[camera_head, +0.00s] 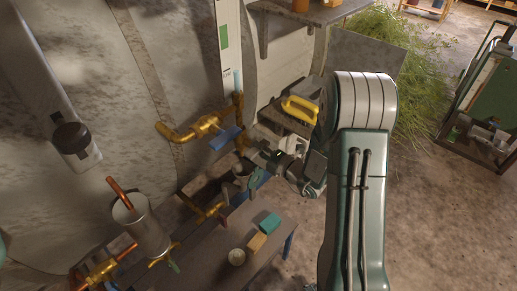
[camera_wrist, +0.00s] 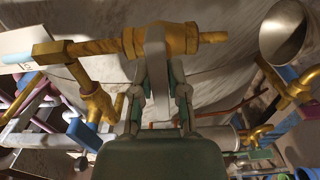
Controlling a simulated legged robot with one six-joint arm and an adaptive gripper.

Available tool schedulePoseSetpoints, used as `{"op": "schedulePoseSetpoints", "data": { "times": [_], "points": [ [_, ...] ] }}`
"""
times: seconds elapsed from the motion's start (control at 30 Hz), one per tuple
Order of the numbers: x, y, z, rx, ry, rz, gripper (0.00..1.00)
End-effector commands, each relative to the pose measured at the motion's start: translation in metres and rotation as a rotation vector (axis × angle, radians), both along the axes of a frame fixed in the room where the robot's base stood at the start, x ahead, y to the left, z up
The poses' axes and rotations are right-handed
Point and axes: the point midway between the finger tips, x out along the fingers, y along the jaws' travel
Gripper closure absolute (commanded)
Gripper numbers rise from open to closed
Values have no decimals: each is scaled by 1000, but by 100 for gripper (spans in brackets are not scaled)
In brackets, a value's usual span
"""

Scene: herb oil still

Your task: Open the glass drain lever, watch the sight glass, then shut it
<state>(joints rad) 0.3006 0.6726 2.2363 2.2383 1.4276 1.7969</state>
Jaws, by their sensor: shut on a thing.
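The sight glass is a pale blue tube (camera_head: 238,80) above the brass pipework in the head view; its end shows at the left edge of the wrist view (camera_wrist: 17,58). Below it a brass valve (camera_wrist: 178,38) carries a pale grey lever (camera_wrist: 155,55). The lever lies crosswise to the brass pipe in the wrist view. My gripper (camera_wrist: 160,88) is shut on the lever, one finger on each side. In the head view my gripper (camera_head: 272,157) is beside the pipework, and the lever is mostly hidden there. The liquid level in the glass cannot be read.
A blue-handled brass valve (camera_head: 207,125) branches left, close to my gripper. A metal cylinder (camera_head: 140,225) stands at lower left. A low table (camera_head: 220,267) holds a cup (camera_head: 236,257) and small blocks. A yellow-handled item (camera_head: 300,108) sits behind the arm.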

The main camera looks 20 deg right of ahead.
Motion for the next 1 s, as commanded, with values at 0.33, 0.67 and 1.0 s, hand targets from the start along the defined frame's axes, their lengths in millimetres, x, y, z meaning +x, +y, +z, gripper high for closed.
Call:
{"op": "schedulePoseSetpoints", "data": {
  "times": [0.33, 0.67, 1.0],
  "points": [
    [0, -1, -2, -2, 5, -5, 46],
    [-8, -6, -1, -2, 5, -5, 46],
    [-62, -45, -2, -1, 6, -10, 46]
  ]
}}
